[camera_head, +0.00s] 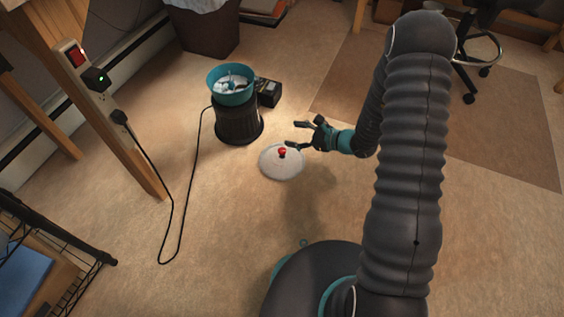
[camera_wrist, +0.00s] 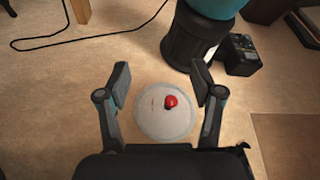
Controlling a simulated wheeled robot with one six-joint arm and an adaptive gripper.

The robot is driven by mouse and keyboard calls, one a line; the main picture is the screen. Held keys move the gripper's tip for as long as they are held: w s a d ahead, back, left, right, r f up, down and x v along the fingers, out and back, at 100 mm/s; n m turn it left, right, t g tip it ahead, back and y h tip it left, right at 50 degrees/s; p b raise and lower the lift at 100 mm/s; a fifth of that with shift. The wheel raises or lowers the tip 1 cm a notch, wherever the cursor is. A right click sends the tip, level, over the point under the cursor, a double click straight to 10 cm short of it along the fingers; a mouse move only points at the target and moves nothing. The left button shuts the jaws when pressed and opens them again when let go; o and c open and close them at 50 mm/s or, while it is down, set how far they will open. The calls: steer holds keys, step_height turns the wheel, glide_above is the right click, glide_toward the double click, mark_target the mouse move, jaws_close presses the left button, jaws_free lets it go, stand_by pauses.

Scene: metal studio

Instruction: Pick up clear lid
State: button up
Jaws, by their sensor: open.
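The clear lid (camera_head: 281,166) is a round, see-through disc with a small red knob (camera_head: 282,152) on top. It lies flat on the tan carpet in front of the dark machine. In the wrist view the lid (camera_wrist: 152,122) shows between the two fingers, with its red knob (camera_wrist: 171,102) a little right of centre. My gripper (camera_head: 297,139) is open and empty, close to the knob on its right side in the head view. In the wrist view my gripper (camera_wrist: 160,82) has its fingers spread either side of the lid. I cannot tell its exact height above the lid.
A black machine (camera_head: 239,122) with a teal bowl (camera_head: 231,86) stands just behind the lid, a small black box (camera_head: 268,93) beside it. A black cord (camera_head: 172,215) runs left to the power strip on the wooden leg (camera_head: 125,140). Carpet right of the lid is clear.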

mark_target(284, 152)
steer(key=w+d+f+m+t+h+b, duration=0.1)
steer(key=d+f+m+t, duration=0.15)
steer(key=f, duration=0.55)
steer(key=d+f+m+t+h+b, duration=0.15)
steer(key=f+m, duration=0.25)
steer(key=f, duration=0.5)
steer(key=shift+n+g+h, duration=0.25)
steer(key=shift+g+h, duration=0.05)
steer(key=shift+h, duration=0.05)
steer(key=x, duration=0.8)
steer(key=shift+w, duration=0.15)
steer(key=x, duration=0.4)
steer(key=shift+f+b, duration=0.35)
steer(key=shift+f, duration=0.05)
steer(key=shift+w+a+f, duration=0.2)
steer(key=shift+w+a, duration=0.05)
steer(key=shift+a, duration=0.15)
steer(key=shift+c, duration=0.2)
jaws_close()
